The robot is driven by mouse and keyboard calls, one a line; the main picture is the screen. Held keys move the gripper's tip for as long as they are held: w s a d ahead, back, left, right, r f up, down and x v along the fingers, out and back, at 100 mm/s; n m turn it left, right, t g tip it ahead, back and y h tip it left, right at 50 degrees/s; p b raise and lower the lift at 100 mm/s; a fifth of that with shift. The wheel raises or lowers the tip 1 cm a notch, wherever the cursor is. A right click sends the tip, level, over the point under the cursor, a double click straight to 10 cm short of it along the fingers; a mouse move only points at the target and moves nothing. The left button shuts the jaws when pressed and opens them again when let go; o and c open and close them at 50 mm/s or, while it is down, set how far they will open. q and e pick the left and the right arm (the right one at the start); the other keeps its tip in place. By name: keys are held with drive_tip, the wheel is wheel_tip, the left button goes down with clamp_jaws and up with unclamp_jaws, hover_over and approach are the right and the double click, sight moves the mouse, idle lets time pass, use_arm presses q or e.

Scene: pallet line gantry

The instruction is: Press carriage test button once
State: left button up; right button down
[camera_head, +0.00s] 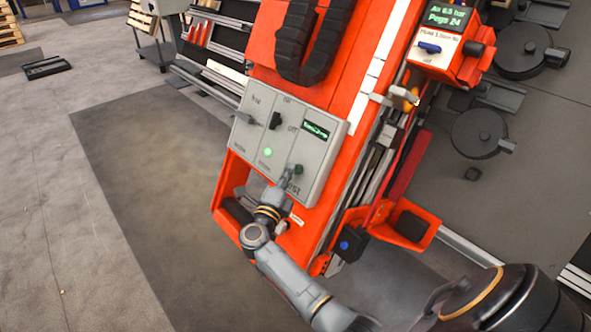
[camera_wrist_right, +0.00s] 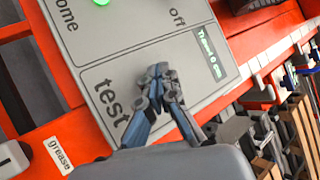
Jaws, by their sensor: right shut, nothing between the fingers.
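The grey control panel (camera_head: 327,160) is mounted on the orange carriage (camera_head: 348,62). A small dark green button (camera_head: 299,170) shows at its lower part, above the partly covered label "test". My right gripper (camera_head: 290,177) is at the panel with its fingertips beside or against this button; I cannot tell whether they touch it. In the right wrist view the closed fingertips (camera_wrist_right: 161,73) are over the panel next to the printed word "test" (camera_wrist_right: 110,97), and they hide the button there. My left gripper is not in view.
The panel also has a lit green round button (camera_head: 268,152), a dark rotary switch (camera_head: 274,121) and a small green display (camera_head: 316,131). An orange box with a screen (camera_head: 444,50) stands at upper right. Open floor (camera_head: 110,240) lies to the left.

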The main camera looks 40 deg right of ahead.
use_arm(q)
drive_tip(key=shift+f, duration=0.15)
use_arm(e)
drive_tip(key=shift+d+f, duration=0.2)
drive_tip(key=shift+d, duration=0.25)
drive_tip(key=shift+a+r, duration=0.1)
drive_tip(key=shift+a, duration=0.05)
idle(0.4)
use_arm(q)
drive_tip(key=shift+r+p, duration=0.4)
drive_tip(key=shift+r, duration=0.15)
use_arm(e)
drive_tip(key=shift+s+a+r, duration=0.1)
drive_tip(key=shift+a+r, duration=0.25)
drive_tip(key=shift+a, duration=0.35)
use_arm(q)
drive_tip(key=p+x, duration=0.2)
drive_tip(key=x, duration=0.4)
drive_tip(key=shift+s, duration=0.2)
use_arm(e)
drive_tip(key=shift+s+a+r, duration=0.1)
drive_tip(key=shift+a+r, duration=0.3)
drive_tip(key=shift+a, duration=0.35)
drive_tip(key=shift+a+r, duration=0.35)
drive_tip(key=shift+a, duration=0.35)
drive_tip(key=shift+s+a+r, duration=0.1)
drive_tip(key=shift+a+r, duration=0.3)
drive_tip(key=shift+a, duration=0.35)
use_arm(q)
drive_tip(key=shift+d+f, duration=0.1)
